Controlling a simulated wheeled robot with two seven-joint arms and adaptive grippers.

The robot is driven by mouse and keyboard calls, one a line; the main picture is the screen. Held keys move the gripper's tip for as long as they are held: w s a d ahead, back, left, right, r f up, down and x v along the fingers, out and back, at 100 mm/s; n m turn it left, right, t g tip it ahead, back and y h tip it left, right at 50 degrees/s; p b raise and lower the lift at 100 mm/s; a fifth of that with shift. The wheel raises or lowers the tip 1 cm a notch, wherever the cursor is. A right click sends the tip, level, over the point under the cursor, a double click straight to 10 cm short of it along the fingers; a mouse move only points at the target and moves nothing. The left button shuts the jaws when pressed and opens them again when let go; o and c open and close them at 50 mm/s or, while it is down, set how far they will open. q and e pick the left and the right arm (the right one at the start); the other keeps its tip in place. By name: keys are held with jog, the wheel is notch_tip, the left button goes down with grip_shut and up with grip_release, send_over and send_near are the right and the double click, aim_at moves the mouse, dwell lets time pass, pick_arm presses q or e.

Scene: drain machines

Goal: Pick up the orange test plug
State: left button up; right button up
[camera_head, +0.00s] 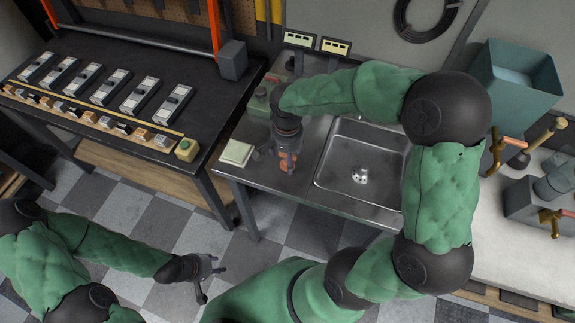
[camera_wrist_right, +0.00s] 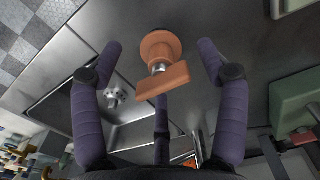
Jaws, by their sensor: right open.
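The orange test plug (camera_wrist_right: 161,62) stands on the steel counter, with a round flange, a metal stem and a flat crossbar handle. In the right wrist view it sits between the spread purple fingers of my right gripper (camera_wrist_right: 161,60), with gaps on both sides. In the head view my right gripper (camera_head: 287,152) is over the counter left of the sink, and a bit of the orange plug (camera_head: 286,165) shows among its fingers. My left gripper (camera_head: 210,280) hangs over the checkered floor, fingers apart and empty.
A steel sink (camera_head: 335,185) lies right of the plug. A pale green pad (camera_head: 237,152) is on the counter to its left. A black bench (camera_head: 130,55) with several switch units stands further left. A teal bin (camera_head: 512,80) and brass fittings are at right.

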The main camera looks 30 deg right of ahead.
notch_tip(320, 180, down, 3)
jog(key=shift+f+b, duration=0.1)
jog(key=shift+b, duration=0.25)
jog(key=c, duration=1.3)
jog(key=shift+r, duration=0.6)
notch_tip(320, 180, up, 2)
jog(key=shift+r+p, duration=0.1)
jog(key=shift+p, duration=0.4)
jog(key=s+d+r+p, duration=0.2)
jog(key=s+r, duration=0.7)
jog(key=s, duration=0.5)
jog(key=shift+r+p, duration=0.4)
jog(key=shift+p, duration=0.45)
